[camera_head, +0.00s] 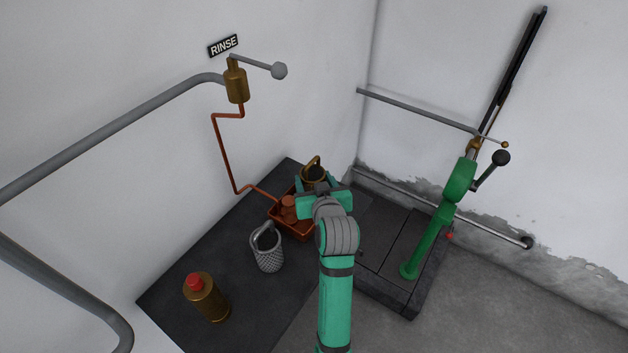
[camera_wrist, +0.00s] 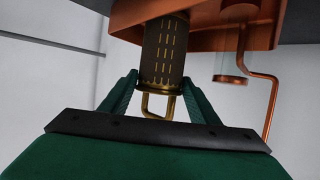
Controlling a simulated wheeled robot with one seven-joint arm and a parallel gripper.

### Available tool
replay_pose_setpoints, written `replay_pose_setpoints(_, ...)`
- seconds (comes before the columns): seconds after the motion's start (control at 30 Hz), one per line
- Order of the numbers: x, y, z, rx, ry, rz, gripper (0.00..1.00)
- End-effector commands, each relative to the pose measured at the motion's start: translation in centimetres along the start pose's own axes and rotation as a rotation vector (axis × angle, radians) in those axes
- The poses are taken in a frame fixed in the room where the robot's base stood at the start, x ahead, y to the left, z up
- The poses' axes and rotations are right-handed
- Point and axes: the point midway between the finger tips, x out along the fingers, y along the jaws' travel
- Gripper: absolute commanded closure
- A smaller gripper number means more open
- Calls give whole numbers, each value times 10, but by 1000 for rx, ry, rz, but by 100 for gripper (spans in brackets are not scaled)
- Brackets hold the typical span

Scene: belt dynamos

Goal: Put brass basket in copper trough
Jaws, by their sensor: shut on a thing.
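The brass basket (camera_head: 314,174) is a dark perforated cylinder with a brass rim and handle. It is held at the far end of the copper trough (camera_head: 279,226). My gripper (camera_head: 315,187) is shut on it. In the wrist view the basket (camera_wrist: 164,52) is between my green gripper fingers (camera_wrist: 160,82), with its brass handle toward the palm. The copper trough (camera_wrist: 205,24) is right beside the basket's far end there. I cannot tell whether the basket's bottom is inside the trough or just above it. My arm hides part of the trough.
A copper-coloured cylinder (camera_head: 289,208) stands in the trough. A grey mesh basket (camera_head: 267,252) and a brass bottle with a red cap (camera_head: 206,299) stand on the dark bench (camera_head: 165,297). A copper pipe (camera_head: 225,155) runs down the wall. A green lever stand (camera_head: 429,243) is at right.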

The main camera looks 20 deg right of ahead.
Motion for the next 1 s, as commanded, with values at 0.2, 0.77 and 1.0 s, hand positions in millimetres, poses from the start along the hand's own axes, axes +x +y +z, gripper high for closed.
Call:
replay_pose_setpoints(0.2, 1, 0, 2, 0, -1, 0, 35)
replay_pose_setpoints(0.77, -18, -1, 0, 0, 1, 0, 26)
replay_pose_setpoints(1.0, -66, 0, 0, 2, 1, 1, 26)
